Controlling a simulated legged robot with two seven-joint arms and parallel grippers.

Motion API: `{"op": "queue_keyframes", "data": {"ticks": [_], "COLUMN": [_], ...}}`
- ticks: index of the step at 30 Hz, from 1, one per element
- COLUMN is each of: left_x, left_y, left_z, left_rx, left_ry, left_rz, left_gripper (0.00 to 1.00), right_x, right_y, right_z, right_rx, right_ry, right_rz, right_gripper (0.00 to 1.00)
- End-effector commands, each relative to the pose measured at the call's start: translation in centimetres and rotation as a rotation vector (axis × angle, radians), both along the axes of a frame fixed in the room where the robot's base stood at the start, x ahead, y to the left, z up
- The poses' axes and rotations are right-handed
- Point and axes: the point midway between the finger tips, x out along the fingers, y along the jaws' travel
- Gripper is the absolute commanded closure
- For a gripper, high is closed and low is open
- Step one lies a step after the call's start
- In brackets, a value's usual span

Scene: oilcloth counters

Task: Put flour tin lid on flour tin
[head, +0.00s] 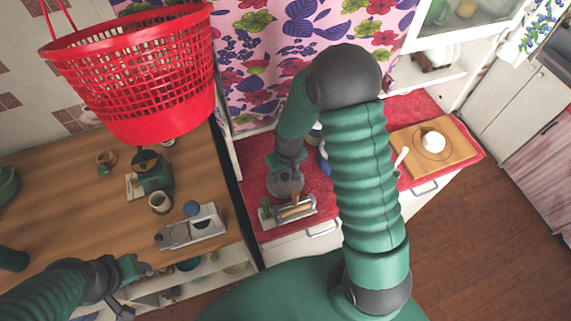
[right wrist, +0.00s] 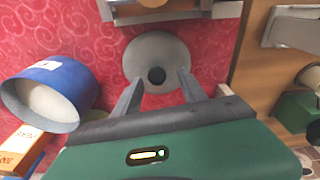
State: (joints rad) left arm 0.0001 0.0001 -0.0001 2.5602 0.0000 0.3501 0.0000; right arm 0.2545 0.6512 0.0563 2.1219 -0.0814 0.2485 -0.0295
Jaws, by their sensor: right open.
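The grey round lid (right wrist: 140,47) with a dark knob lies on the red oilcloth in the right wrist view. My right gripper (right wrist: 160,76) is open, with its two fingers spread over the near part of the lid, one on each side of the knob. In the head view my right gripper (head: 287,168) points down over the red counter. A blue tin (right wrist: 75,80) with a pale, open top stands left of the lid; in the head view the tin (head: 322,160) is mostly hidden by my right arm. My left gripper (head: 136,268) is low at the left, its jaws unclear.
A caddy with wooden-handled items (head: 297,209) stands by the counter's front edge. A box with lettering (right wrist: 20,148) is beside the tin. A red basket (head: 150,80) hangs over the wooden counter (head: 95,210). A cutting board (head: 455,145) with a white item lies to the right.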

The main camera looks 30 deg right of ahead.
Motion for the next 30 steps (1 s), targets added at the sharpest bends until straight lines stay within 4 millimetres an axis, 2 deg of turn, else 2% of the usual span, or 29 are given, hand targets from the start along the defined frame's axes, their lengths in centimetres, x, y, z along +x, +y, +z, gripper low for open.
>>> {"op": "queue_keyframes", "data": {"ticks": [9,15,19,30], "left_x": [0.0,0.0,0.0,0.0], "left_y": [0.0,0.0,0.0,0.0], "left_z": [-1.4,-1.8,-1.8,-1.8], "left_rx": [0.000,0.000,0.000,0.000], "left_ry": [0.000,0.000,0.000,0.000], "left_rz": [0.000,0.000,0.000,0.000], "left_gripper": [0.47,0.47,0.47,0.47], "right_x": [-0.8,-1.2,-1.3,-1.4], "right_y": [0.0,0.1,0.2,0.2], "right_z": [8.1,11.6,12.2,12.3], "right_rx": [-0.002,-0.001,0.000,0.000], "right_ry": [-0.009,-0.003,0.000,0.000], "right_rz": [-0.001,-0.001,-0.001,0.000], "right_gripper": [0.51,0.51,0.51,0.51]}}
